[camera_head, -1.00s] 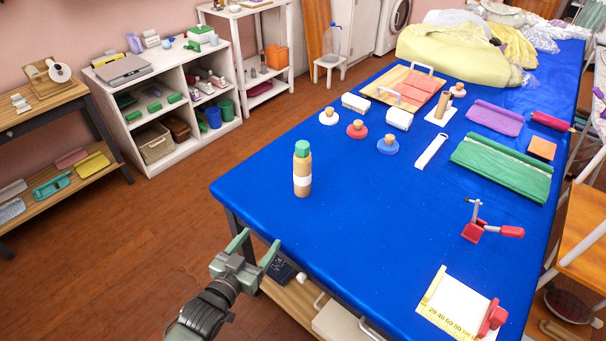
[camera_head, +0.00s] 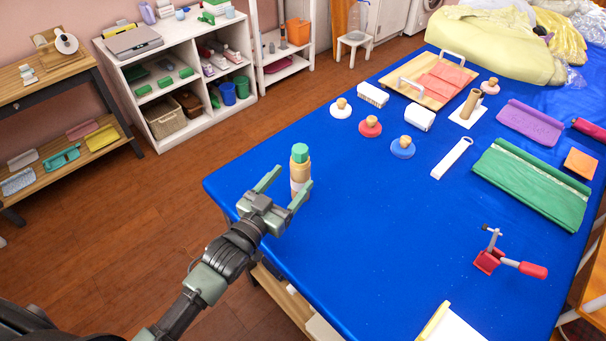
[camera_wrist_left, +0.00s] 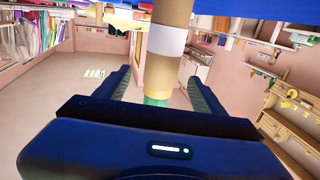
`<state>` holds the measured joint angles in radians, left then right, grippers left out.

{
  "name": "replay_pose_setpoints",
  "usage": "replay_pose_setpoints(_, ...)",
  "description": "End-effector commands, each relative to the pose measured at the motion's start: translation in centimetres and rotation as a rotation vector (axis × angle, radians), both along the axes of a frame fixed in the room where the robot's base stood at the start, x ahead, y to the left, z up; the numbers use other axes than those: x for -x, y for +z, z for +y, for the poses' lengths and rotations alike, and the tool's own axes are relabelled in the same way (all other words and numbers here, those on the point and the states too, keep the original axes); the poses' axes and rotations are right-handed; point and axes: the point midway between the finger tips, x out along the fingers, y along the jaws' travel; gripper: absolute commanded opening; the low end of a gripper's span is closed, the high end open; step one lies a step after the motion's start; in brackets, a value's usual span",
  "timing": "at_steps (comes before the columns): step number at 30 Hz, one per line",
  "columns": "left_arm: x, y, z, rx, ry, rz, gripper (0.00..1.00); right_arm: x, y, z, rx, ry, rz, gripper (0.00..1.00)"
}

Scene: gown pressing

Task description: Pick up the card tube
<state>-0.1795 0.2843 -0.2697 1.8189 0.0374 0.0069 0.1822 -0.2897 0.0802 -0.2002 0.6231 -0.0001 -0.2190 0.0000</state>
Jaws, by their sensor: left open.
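The card tube (camera_head: 300,170), tan with a white band and a green cap, stands upright near the left edge of the blue table. My left gripper (camera_head: 286,184) is open at the tube, with one finger on each side of it in the picture. In the left wrist view the tube (camera_wrist_left: 168,60) appears upside down between the two spread fingers (camera_wrist_left: 155,92), with gaps on both sides. The tube's lower part is partly hidden by the gripper in the head view. My right gripper is not in view.
The blue table (camera_head: 350,230) is clear around the tube. Wooden-knobbed discs (camera_head: 370,126), a brown cylinder (camera_head: 470,103) on a white square, and a tray (camera_head: 430,85) stand farther back. A red clamp (camera_head: 490,260) and green cloth (camera_head: 530,185) lie to the right.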

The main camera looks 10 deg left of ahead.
Motion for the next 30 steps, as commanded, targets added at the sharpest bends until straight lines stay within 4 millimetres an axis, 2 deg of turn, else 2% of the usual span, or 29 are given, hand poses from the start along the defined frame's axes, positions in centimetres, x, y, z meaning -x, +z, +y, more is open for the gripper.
replay_pose_setpoints(3, -1.5, 0.2, -0.4, 0.001, 0.001, -0.002, 0.69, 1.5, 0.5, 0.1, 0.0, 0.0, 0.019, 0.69)
replay_pose_setpoints(7, -3.3, 0.0, -0.9, 0.0, 0.001, 0.0, 0.69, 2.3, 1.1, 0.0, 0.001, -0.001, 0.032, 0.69)
replay_pose_setpoints(12, -5.0, -0.2, -1.5, 0.001, -0.001, 0.0, 0.69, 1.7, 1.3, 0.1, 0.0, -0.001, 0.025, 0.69)
replay_pose_setpoints(20, -5.1, -0.3, -1.6, 0.001, -0.001, 0.001, 0.69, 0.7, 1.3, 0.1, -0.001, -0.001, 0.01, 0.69)
replay_pose_setpoints(27, -5.1, -0.3, -1.6, 0.001, -0.001, 0.001, 0.03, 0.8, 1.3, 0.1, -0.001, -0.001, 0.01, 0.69)
replay_pose_setpoints(30, -5.1, -0.2, -1.6, 0.001, -0.001, 0.0, 0.01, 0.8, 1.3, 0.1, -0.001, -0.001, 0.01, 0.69)
